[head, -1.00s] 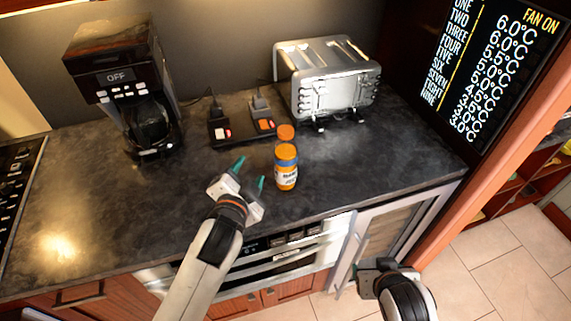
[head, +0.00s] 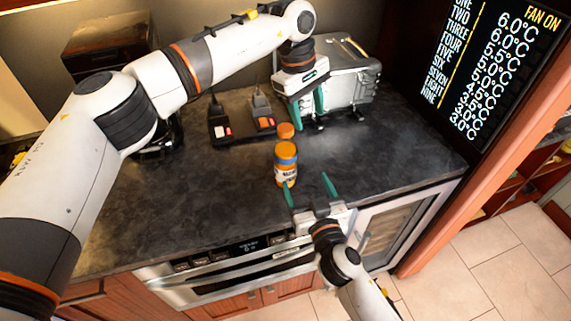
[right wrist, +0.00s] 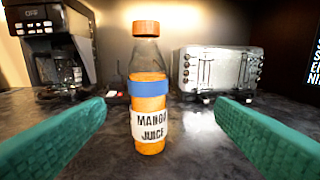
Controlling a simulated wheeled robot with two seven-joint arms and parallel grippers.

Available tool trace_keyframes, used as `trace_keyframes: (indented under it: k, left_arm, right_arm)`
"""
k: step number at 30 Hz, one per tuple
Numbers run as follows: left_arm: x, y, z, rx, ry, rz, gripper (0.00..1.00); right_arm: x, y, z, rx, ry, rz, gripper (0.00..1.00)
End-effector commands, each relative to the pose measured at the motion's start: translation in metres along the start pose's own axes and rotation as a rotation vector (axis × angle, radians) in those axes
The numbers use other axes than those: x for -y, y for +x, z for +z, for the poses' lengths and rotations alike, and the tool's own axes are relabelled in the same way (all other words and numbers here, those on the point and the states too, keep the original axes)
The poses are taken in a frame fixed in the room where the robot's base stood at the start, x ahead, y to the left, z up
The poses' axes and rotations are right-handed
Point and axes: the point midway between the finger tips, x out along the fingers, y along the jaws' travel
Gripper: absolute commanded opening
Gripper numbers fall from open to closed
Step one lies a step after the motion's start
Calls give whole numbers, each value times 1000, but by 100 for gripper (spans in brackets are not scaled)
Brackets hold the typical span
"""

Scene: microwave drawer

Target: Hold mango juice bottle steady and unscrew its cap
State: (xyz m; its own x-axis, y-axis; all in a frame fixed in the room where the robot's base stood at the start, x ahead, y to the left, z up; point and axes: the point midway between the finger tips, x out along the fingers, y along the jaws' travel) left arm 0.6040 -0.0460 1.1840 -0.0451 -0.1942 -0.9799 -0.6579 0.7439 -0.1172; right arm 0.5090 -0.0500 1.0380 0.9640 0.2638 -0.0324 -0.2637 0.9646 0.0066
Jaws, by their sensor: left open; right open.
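The mango juice bottle (head: 286,176) stands upright on the dark counter, with orange juice, a blue band and a white label. It also shows in the right wrist view (right wrist: 149,104), between my right fingers and left of centre. Its orange cap (head: 285,130) sits on top of the clear neck; it shows too in the right wrist view (right wrist: 146,28). My right gripper (head: 307,180) is open and empty in front of the bottle, not closed on it. My left gripper (head: 308,113) is open, pointing down, above and slightly right of the cap in the head view, in front of the toaster.
A silver toaster (head: 352,88) stands behind on the right. Two small dark devices (head: 219,128) with lit switches sit behind the bottle. A coffee maker (right wrist: 50,45) stands at the back left, partly hidden by my left arm in the head view. The counter (head: 400,150) to the right is clear.

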Motion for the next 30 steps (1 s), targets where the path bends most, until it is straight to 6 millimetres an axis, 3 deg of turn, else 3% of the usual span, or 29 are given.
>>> trace_keyframes:
  k: [3, 6, 11, 24, 30]
  left_arm:
    - [-13, -29, 30, 124, 7, 85, 51]
    - [-19, -39, 38, 161, 7, 117, 51]
    - [-20, -40, 39, 165, 8, 123, 51]
    - [-19, -39, 38, 161, 8, 120, 51]
    - [-19, -39, 38, 161, 8, 120, 51]
  right_arm:
    - [-10, 4, 2, 23, -6, 38, 78]
    - [-12, 6, 3, 32, -8, 50, 78]
    - [-14, 20, 4, 34, -9, 53, 78]
    - [-18, 99, 7, 32, -8, 51, 78]
    - [-18, 120, 7, 31, -7, 50, 78]
